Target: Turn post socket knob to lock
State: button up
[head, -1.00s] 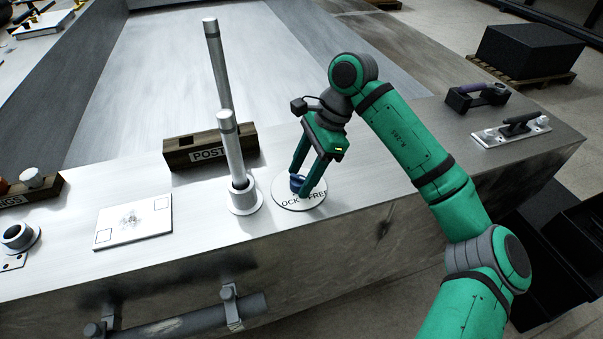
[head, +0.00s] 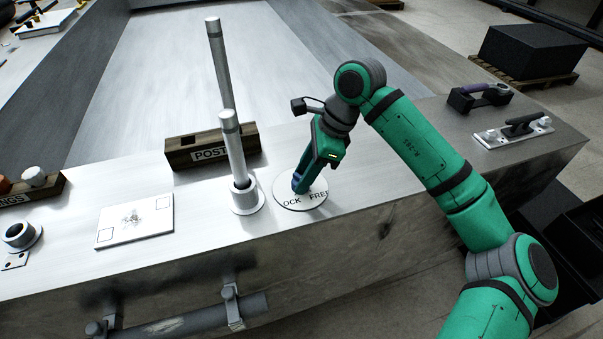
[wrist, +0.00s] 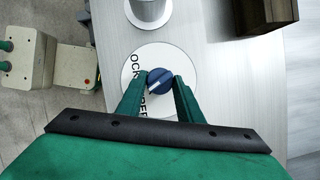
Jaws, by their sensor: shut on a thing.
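The blue post socket knob (wrist: 160,82) sits in the middle of a round white plate (head: 284,199) lettered "LOCK" and "FREE", the L partly hidden in the head view. In the wrist view the white plate (wrist: 168,52) shows under my fingers. A pale line on the knob's top slants toward lower left. My gripper (head: 298,187) points down and is shut on the knob, with one finger on each side in the wrist view. In the head view my fingers mostly hide the knob. The post socket (head: 245,198) left of the plate holds an upright metal post (head: 233,150).
A dark wooden block marked "POST" (head: 186,153) stands behind the socket, with another post (head: 219,65) rising from it. A white marked plate (head: 134,220) lies left. A purple-handled item (head: 480,96) and a latch (head: 513,131) sit at right. The deck's front edge is near.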

jog(key=m+t, duration=0.1)
jog(key=m, duration=0.2)
jog(key=shift+s+d, duration=0.1)
jog(key=m, duration=0.1)
jog(key=m+t, duration=0.1)
jog(key=m, duration=0.1)
jog(key=shift+s+m+t+h, duration=0.15)
jog(key=shift+m+t+h, duration=0.15)
jog(key=m, duration=0.3)
jog(key=m+t+h, duration=0.1)
jog(key=shift+s+a, duration=0.1)
jog(key=shift+a, duration=0.15)
jog(key=shift+a+m+t+h, duration=0.1)
jog(key=shift+m+t+h, duration=0.45)
jog(key=shift+m, duration=1.55)
jog(key=shift+h, duration=0.25)
jog(key=o, duration=1)
jog(key=shift+s+r, duration=0.1)
